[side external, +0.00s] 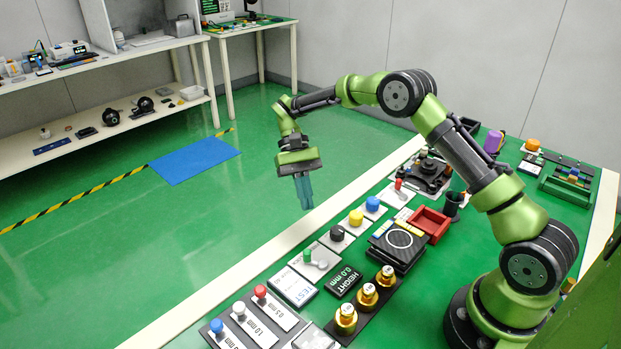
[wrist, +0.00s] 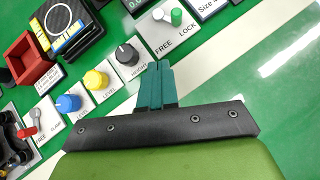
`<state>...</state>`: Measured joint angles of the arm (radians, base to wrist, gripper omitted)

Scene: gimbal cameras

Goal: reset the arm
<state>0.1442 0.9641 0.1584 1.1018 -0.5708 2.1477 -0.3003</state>
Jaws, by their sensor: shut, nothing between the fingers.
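My green arm reaches out from its base at the right. My gripper (side external: 305,192) hangs in the air beyond the far edge of the green bench, with its teal fingers pointing down. In the wrist view my gripper (wrist: 160,68) shows both teal fingers together, with nothing between them. The fingers appear near the black HEIGHT knob (wrist: 127,55) and the FREE/LOCK lever (wrist: 168,16) in that view, but the side view shows them clear of the panel.
The bench holds a blue knob (side external: 373,204), a yellow knob (side external: 356,217), a black knob (side external: 337,233), a red tray (side external: 430,224), a black scale-like platform (side external: 398,243) and brass weights (side external: 367,295). White shelving (side external: 110,60) stands at the back left. The floor between is open.

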